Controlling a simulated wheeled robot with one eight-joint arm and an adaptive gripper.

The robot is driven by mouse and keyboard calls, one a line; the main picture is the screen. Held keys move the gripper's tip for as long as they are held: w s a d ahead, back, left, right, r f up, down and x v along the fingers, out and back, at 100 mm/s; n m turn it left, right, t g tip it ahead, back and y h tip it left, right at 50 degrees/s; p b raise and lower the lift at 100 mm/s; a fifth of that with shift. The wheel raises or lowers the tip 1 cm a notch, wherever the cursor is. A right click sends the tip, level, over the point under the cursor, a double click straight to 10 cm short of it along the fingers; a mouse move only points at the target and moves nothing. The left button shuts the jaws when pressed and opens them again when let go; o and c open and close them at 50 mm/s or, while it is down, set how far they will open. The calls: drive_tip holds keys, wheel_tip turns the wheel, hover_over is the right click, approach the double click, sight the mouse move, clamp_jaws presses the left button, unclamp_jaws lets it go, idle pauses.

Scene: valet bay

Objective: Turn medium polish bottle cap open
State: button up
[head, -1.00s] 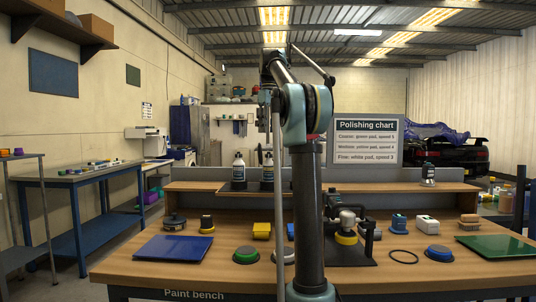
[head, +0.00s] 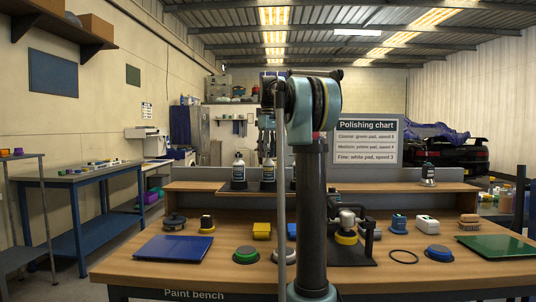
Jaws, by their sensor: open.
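Polish bottles stand in a dark rack on the bench's raised shelf in the head view. A third is mostly hidden behind my arm. Their labels are too small to read, so I cannot tell which is the medium polish. My gripper (head: 267,148) points down, open, just above the middle bottle. Its fingers are small and partly hidden by my arm, and I cannot tell whether they touch the cap.
A polishing chart (head: 367,140) stands behind the bench (head: 215,272). A blue panel (head: 173,248), a green panel (head: 497,246), several pads and a polisher (head: 347,230) on a dark stand lie on the bench top. My arm column blocks the middle of the view.

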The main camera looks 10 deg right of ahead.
drive_tip(key=c, duration=1.1)
drive_tip(key=shift+n, duration=0.3)
drive_tip(key=n, duration=1.1)
drive_tip(key=shift+n, duration=0.3)
